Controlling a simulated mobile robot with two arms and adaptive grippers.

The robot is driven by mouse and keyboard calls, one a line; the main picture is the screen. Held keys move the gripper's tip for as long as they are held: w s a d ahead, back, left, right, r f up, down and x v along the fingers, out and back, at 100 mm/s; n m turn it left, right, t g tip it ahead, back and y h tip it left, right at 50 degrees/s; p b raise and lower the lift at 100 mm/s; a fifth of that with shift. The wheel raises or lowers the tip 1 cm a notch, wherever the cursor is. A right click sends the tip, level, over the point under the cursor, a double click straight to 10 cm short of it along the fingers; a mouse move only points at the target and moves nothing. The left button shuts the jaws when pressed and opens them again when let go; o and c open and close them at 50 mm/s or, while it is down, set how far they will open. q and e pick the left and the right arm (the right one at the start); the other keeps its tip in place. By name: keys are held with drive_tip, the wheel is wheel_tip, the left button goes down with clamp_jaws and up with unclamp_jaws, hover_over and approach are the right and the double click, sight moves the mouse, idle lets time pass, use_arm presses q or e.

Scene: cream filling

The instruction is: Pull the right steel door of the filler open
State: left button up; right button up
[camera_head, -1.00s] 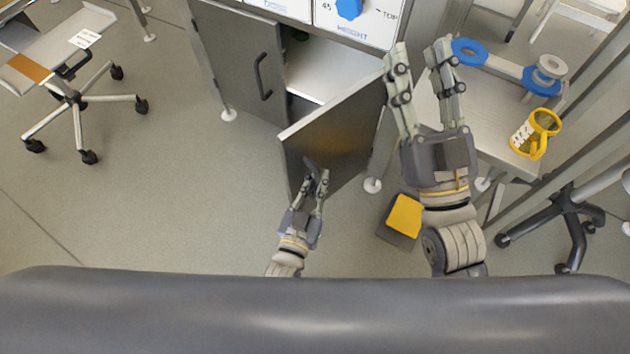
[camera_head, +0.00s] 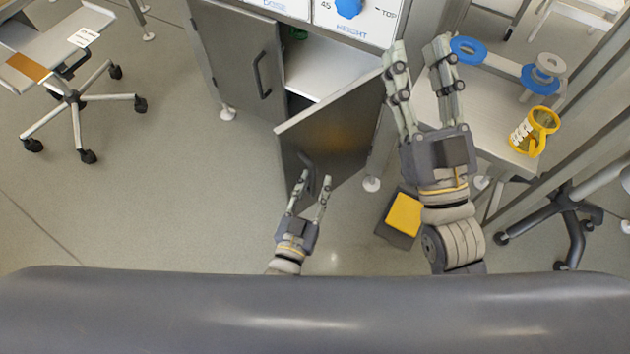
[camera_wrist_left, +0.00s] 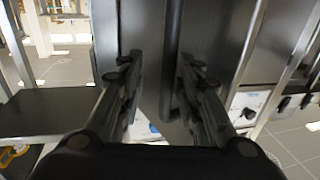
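The filler's right steel door (camera_head: 335,135) stands swung out from the cabinet, its free edge toward me. The shelf inside shows behind it. My left gripper (camera_head: 313,180) is at the lower part of this door, fingers apart. In the left wrist view the door's dark vertical handle (camera_wrist_left: 172,55) stands between the spread fingers of that gripper (camera_wrist_left: 160,85), with gaps beside it; I see no grip on it. My right gripper (camera_head: 420,62) is open and empty, right of the open door.
A yellow-and-grey object (camera_head: 403,215) is on the floor below. A wheeled stand (camera_head: 75,97) is at left. The floor left of my left gripper is clear.

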use_arm(q)
drive_tip(key=v, duration=1)
drive_tip(key=shift+s+a, duration=0.15)
drive_tip(key=shift+s, duration=0.15)
